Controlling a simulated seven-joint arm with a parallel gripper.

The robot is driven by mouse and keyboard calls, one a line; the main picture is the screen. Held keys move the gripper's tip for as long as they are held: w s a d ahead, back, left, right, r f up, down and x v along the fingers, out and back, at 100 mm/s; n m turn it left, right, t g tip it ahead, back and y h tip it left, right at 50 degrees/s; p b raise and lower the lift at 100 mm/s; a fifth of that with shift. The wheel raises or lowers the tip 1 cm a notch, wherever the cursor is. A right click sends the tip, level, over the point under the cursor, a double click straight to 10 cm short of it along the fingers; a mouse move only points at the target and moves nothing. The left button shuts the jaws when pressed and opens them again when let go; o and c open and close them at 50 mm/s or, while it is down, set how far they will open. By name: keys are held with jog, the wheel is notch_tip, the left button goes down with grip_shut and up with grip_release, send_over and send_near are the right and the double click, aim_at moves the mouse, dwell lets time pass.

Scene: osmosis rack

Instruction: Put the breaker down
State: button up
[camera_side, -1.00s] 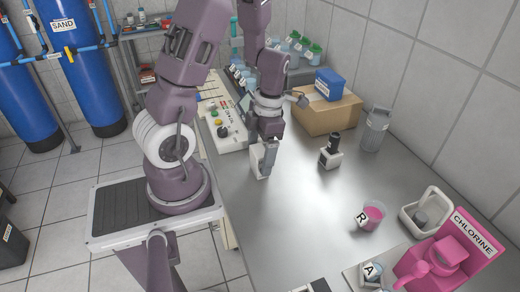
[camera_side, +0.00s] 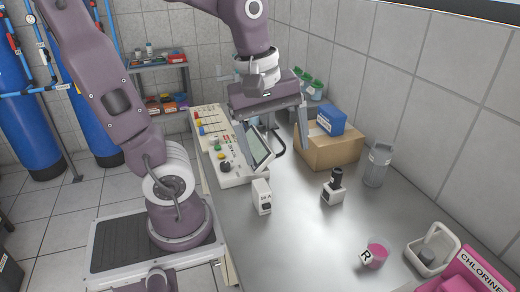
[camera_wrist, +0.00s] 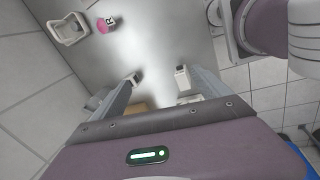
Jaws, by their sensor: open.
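The breaker (camera_side: 262,197) is a small white block with dark markings on its front. It stands upright on the grey metal bench (camera_side: 305,235), near the bench's left edge. In the wrist view a white block (camera_wrist: 182,77) that looks like it shows close to the right finger. My gripper (camera_side: 273,155) is open and empty, with its fingers spread wide. It is raised above and behind the breaker, in front of the control panel (camera_side: 228,150). The gripper (camera_wrist: 160,75) touches nothing that I can see.
A small white device with a black top (camera_side: 333,187) stands right of the breaker. Behind it are a cardboard box (camera_side: 335,152) with a blue bin (camera_side: 331,115) and a grey canister (camera_side: 377,165). The middle bench is clear.

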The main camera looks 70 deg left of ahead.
jog(key=s+d+r+m+t, duration=0.2)
jog(key=s+d+m+t, duration=0.1)
jog(key=m, duration=1.2)
jog(key=shift+s+d+r+m, duration=0.2)
jog(key=shift+s+d+m, duration=0.2)
jog(key=shift+s+d, duration=0.6)
jog(key=shift+a, duration=0.1)
